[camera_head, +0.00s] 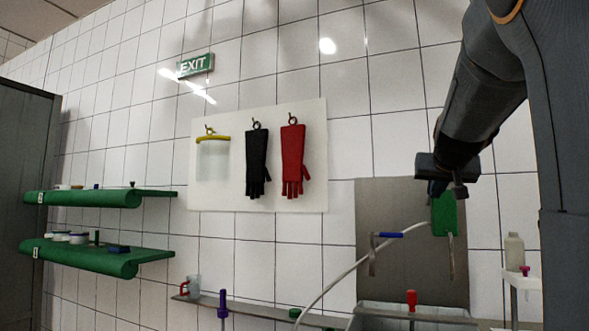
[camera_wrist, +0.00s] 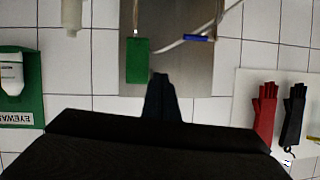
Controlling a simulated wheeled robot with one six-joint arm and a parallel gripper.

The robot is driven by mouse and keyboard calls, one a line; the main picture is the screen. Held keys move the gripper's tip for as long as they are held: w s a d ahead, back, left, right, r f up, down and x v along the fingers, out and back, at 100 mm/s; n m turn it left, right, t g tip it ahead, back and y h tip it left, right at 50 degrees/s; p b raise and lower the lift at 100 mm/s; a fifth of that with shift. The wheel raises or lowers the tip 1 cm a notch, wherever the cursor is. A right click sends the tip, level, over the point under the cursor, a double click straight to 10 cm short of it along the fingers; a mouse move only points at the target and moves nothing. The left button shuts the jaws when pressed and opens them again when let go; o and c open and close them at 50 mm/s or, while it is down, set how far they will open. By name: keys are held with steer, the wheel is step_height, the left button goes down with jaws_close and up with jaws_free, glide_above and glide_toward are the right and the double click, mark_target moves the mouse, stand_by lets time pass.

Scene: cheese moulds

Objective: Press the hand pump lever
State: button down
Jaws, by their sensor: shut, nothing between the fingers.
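A blue-handled lever (camera_head: 388,235) sticks out in front of a grey metal panel (camera_head: 385,200) on the tiled wall. It also shows in the wrist view as a blue bar (camera_wrist: 199,38). A green block (camera_head: 444,213) hangs at the panel's right side; it shows in the wrist view (camera_wrist: 137,60) too. I cannot tell for sure which part is the pump lever. My gripper (camera_head: 438,188) is shut and empty, up and to the right of the blue handle and close to the green block in the picture. Its dark fingers (camera_wrist: 160,82) point toward the panel in the wrist view.
A pale hose (camera_head: 345,274) curves past the panel. A metal basin (camera_head: 420,312) with a red-handled tool (camera_head: 411,298) stands below. A bottle (camera_head: 514,251) is at the right. Green shelves (camera_head: 100,258) are far left.

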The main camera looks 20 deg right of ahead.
steer(key=w+d+r+n+g+p, duration=0.1)
steer(key=w+r+p, duration=0.1)
steer(key=r+p, duration=0.5)
steer(key=w+r+n+g+p, duration=0.1)
steer(key=w+r+g+p, duration=0.1)
steer(key=r+p, duration=0.4)
step_height(320, 180, up, 2)
steer(key=shift+w+d+p, duration=0.25)
steer(key=shift+d+p, duration=0.1)
steer(key=p+x, duration=0.1)
steer(key=x, duration=0.2)
steer(key=s+f+p+x, duration=0.1)
steer(key=x, duration=0.3)
steer(key=f+p+x, duration=0.1)
steer(key=x, duration=0.2)
steer(key=shift+a+f, duration=0.1)
steer(key=shift+f, duration=0.05)
steer(key=shift+s+f+p, duration=0.15)
steer(key=shift+f+p, duration=0.15)
steer(key=shift+f, duration=0.45)
steer(key=shift+s+f+b, duration=0.1)
steer(key=shift+f+b, duration=0.1)
steer(key=shift+b, duration=0.35)
